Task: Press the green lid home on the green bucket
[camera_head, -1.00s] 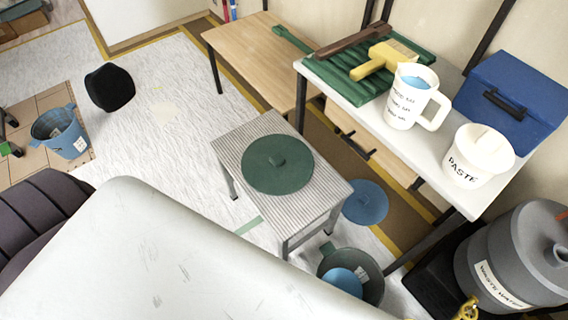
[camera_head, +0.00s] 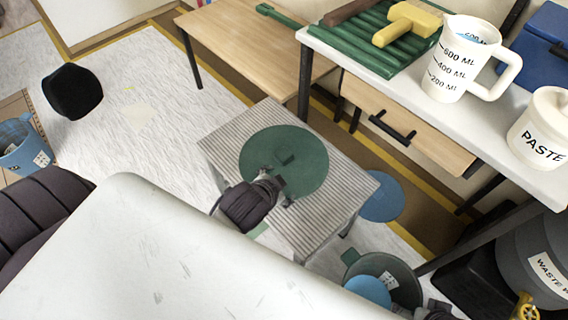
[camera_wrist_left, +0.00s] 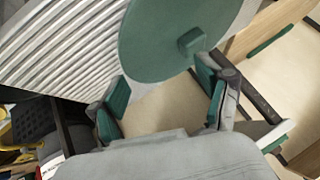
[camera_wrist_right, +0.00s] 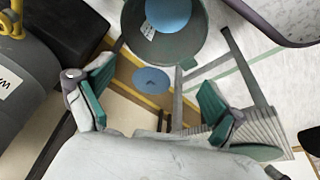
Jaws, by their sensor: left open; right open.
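The flat round green lid (camera_head: 305,150), with a small raised handle, lies on a ribbed grey stool (camera_head: 230,135). My left gripper (camera_head: 279,190) is open at the lid's near edge; the left wrist view shows the handle (camera_wrist_left: 191,42) beyond its spread fingers (camera_wrist_left: 165,95), with nothing between them. The green bucket (camera_head: 405,282) stands open on the floor beside the stool, with a round blue thing (camera_head: 368,291) at its mouth. My right gripper is barely visible at the bottom edge of the head view. In the right wrist view it is open and empty (camera_wrist_right: 152,100), facing the bucket (camera_wrist_right: 185,48).
A blue lid (camera_head: 381,196) lies on the floor behind the stool. A white table (camera_head: 400,95) with a jug, paste pot and green tray stands at the right. A grey waste drum (camera_head: 530,250) is beside the bucket. A blue bucket (camera_head: 22,150) stands far left.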

